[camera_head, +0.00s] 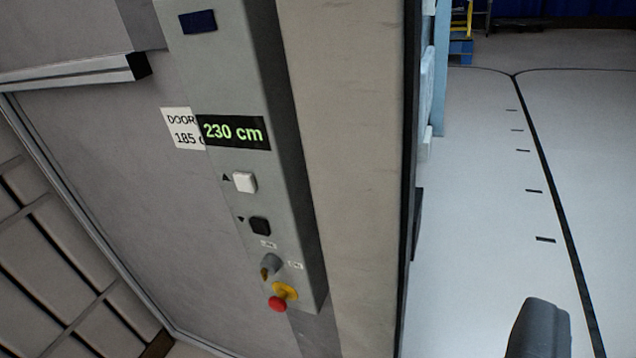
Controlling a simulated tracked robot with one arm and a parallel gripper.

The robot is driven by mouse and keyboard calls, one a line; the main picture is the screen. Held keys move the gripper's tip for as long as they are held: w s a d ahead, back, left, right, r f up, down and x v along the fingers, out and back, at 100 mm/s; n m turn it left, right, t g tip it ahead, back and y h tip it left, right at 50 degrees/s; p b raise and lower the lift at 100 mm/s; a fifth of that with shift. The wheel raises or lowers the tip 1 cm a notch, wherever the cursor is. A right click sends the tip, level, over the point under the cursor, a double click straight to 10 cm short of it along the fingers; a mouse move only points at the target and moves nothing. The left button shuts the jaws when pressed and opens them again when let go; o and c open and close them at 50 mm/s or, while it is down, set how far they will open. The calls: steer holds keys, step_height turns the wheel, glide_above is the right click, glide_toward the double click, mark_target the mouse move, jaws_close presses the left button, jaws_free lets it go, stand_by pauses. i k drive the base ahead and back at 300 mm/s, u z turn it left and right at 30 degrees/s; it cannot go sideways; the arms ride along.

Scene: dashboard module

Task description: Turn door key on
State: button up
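The door key switch (271,264) is a small grey knob with a brownish key-like piece at its lower left. It sits low on a grey control panel (222,75), between two small white labels, one above it and one to its right. The label print is too small to read. A dark grey rounded piece at the bottom right looks like part of my gripper (540,330). It is far to the right of the key and apart from it. Its fingers cannot be made out.
Below the key is a red stop button (278,304) on a yellow base. Above are a black button (260,226), a white button (244,182) and a display (233,131) reading 230 cm. A beige post (350,150) stands right of the panel. Open floor (480,220) lies further right.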

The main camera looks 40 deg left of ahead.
mark_target(272, 264)
steer(key=u, duration=1)
